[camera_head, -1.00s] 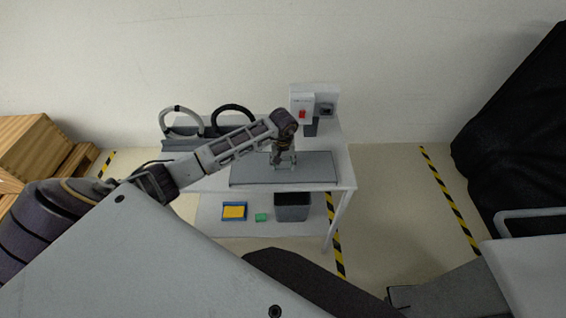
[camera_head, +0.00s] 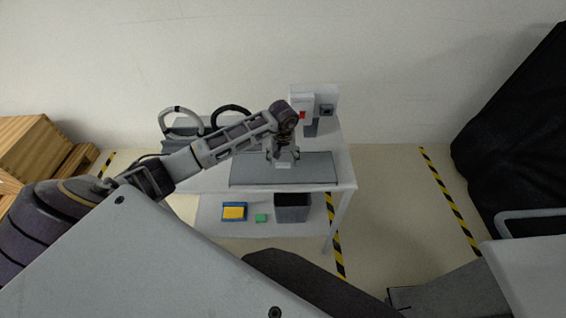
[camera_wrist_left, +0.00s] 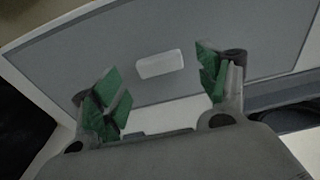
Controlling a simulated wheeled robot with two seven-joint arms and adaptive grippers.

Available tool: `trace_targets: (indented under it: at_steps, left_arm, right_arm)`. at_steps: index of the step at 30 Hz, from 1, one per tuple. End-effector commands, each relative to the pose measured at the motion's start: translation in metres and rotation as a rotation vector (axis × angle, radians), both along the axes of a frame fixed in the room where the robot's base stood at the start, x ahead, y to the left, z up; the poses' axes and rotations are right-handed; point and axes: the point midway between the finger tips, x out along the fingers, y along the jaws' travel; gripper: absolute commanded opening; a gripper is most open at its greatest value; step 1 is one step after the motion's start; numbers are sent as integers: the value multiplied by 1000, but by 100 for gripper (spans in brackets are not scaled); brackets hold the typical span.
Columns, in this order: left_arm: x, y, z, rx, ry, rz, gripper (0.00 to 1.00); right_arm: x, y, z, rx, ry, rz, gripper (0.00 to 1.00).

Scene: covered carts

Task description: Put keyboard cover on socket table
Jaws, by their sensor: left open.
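The keyboard cover (camera_head: 310,172) appears to be the flat grey panel with a darker rim, lying on the white table (camera_head: 341,160). A small white handle-like block (camera_wrist_left: 160,64) sits on the panel in the left wrist view, and it also shows under the gripper in the head view (camera_head: 283,165). My left gripper (camera_head: 283,157) is open above this block. Its green-padded fingers (camera_wrist_left: 160,87) are spread on either side, apart from the block. My right gripper is not in view.
A white box with a red switch (camera_head: 302,108) and a grey socket (camera_head: 327,109) stand at the table's back. Two hoops, light (camera_head: 181,110) and black (camera_head: 235,107), are behind my arm. The lower shelf holds a dark bin (camera_head: 292,208) and a blue-yellow tray (camera_head: 234,211).

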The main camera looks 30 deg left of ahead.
Motion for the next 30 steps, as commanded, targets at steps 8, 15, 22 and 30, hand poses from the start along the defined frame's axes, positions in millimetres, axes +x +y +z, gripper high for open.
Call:
trace_targets:
  at_steps: [8,15,22,30]
  left_arm:
    - [-3,-2,39,2,-5,-2,75]
    - [-6,-4,69,1,-5,0,75]
    - [-8,-5,86,0,-2,-1,75]
    - [-9,-6,91,0,-1,0,75]
  right_arm:
    - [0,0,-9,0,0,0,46]
    - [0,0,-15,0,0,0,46]
    - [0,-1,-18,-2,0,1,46]
    - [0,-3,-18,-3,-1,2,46]
